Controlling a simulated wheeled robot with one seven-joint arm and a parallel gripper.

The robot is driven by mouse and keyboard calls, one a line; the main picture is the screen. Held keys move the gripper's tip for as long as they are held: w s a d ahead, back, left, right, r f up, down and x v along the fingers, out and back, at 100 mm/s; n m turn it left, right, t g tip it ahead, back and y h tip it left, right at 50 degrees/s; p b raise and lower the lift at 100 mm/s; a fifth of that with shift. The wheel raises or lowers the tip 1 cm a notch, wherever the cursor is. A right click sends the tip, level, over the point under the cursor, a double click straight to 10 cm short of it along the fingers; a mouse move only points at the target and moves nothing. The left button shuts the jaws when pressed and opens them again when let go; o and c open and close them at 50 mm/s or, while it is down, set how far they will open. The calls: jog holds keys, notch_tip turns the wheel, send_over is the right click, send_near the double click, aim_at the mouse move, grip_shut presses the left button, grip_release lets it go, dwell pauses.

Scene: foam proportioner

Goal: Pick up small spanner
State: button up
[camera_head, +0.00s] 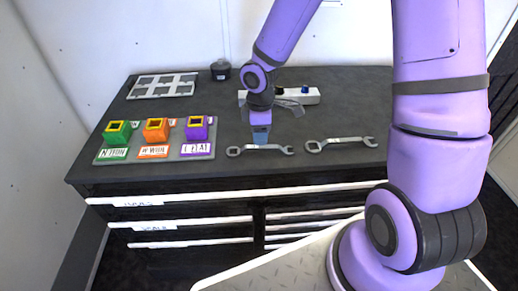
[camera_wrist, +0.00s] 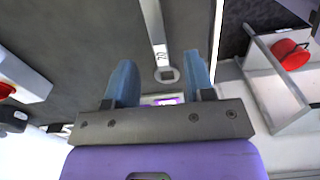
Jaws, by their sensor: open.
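Two silver spanners lie flat near the front of the dark cabinet top in the head view. The left spanner (camera_head: 260,149) looks slightly shorter than the right spanner (camera_head: 341,143). My gripper (camera_head: 262,138) points down at the left spanner, just behind its handle. In the wrist view the blue fingers of my gripper (camera_wrist: 160,72) are apart, with nothing held. A spanner (camera_wrist: 157,30) with a number on its handle shows beyond them, its ring end in the gap between the fingers. Contact cannot be told.
A grey tray (camera_head: 183,157) with green, orange and purple blocks stands left of the spanners. A white box (camera_head: 300,97) and a small dark round object (camera_head: 221,69) stand at the back. A grey slotted panel (camera_head: 163,85) lies back left.

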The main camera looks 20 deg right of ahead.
aim_at(260, 147)
jog(key=shift+d+f, duration=0.1)
jog(key=shift+f, duration=3.05)
jog(key=shift+c, duration=0.2)
grip_shut()
